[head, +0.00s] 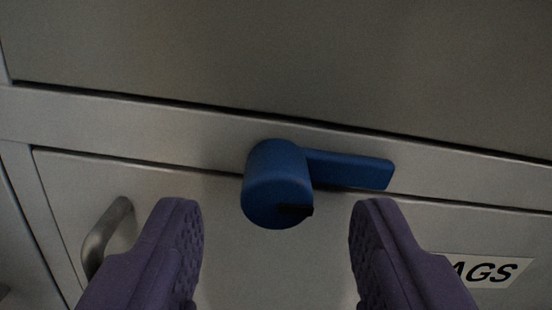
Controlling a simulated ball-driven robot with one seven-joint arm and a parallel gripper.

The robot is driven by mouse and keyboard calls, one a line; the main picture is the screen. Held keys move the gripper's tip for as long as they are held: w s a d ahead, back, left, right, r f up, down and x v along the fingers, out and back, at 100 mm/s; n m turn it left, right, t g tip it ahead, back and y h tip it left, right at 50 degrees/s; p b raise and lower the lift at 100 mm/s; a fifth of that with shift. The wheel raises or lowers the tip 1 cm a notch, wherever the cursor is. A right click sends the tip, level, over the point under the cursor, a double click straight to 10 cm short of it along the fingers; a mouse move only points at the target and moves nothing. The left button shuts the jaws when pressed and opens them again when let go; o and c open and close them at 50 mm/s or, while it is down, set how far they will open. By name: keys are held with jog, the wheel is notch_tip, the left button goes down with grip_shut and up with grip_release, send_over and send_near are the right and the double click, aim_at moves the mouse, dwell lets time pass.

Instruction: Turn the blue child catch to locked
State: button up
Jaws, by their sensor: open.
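The blue child catch (277,187) is a round knob with a flat bar (350,170) reaching out to the right, roughly along the cabinet rail. A small dark pointer mark shows low on the knob's front face, toward the right. My gripper (276,215) is open, with one purple finger at the left and one at the right. The knob shows between and a little beyond the fingertips. I see no contact between the fingers and the catch. No locked or unlocked marking is readable.
A grey cabinet front fills the view. A metal handle (107,232) stands out at the lower left, close to the left finger. A white label (485,271) ending in "AGS" is at the lower right, partly hidden by the right finger. The panel above is clear.

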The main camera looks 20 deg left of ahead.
jog(key=shift+x, duration=1.05)
grip_shut()
jog(key=shift+m, duration=0.4)
jog(key=m, duration=0.3)
jog(key=shift+m, duration=0.4)
jog(key=m, duration=0.4)
jog(key=shift+s+m, duration=0.1)
jog(key=shift+m, duration=0.2)
jog(key=m, duration=0.4)
jog(key=shift+m, duration=2.2)
jog(key=shift+a, duration=0.1)
